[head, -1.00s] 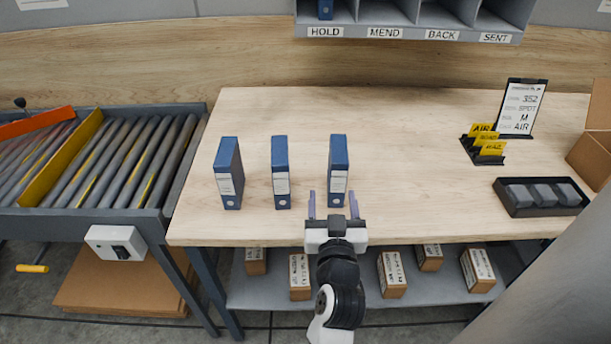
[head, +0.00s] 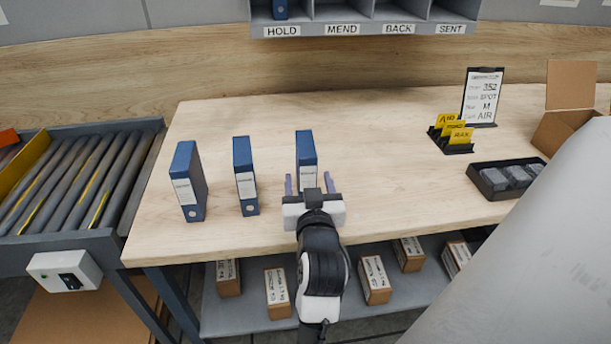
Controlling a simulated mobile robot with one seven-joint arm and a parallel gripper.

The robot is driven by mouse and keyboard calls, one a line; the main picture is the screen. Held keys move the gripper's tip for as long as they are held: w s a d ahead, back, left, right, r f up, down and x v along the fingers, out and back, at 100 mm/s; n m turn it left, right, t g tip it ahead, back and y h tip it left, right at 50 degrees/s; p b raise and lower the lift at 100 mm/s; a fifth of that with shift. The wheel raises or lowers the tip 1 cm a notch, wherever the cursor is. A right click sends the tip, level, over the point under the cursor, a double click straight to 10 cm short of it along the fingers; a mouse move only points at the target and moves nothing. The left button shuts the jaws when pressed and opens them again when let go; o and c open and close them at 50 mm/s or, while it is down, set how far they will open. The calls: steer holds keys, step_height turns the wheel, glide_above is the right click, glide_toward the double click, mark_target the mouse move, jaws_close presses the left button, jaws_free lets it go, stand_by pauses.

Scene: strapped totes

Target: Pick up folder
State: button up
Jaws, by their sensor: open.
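Three blue folders with white spine labels stand upright in a row on the wooden table: a left folder (head: 187,181), a middle folder (head: 245,176) and a right folder (head: 306,157). My gripper (head: 309,184) is open, its two fingers pointing away from me toward the right folder's spine. The fingertips look to be at or just before its lower front, one toward each side. The lower part of that folder is partly hidden by my gripper. I cannot tell whether they touch.
The table (head: 390,145) is clear behind the folders. A labelled shelf (head: 365,29) at the back holds another blue folder (head: 280,9). At the right are a sign (head: 482,97), yellow cards (head: 455,132) and a black tray (head: 506,176). A roller conveyor (head: 88,186) stands left.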

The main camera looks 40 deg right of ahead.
mark_target(307, 162)
steer(key=shift+w+d+r, duration=0.2)
steer(key=shift+w+d, duration=0.2)
steer(key=shift+w, duration=0.15)
steer(key=p+x, duration=0.1)
steer(key=x, duration=0.2)
steer(key=p+x, duration=0.1)
steer(key=shift+w+d+r+p, duration=0.1)
steer(key=shift+d+r+p, duration=0.05)
steer(key=shift+r+p, duration=0.15)
steer(key=shift+w+d+f, duration=0.1)
steer(key=shift+w+d, duration=0.15)
steer(key=shift+w, duration=0.1)
steer(key=c, duration=1.2)
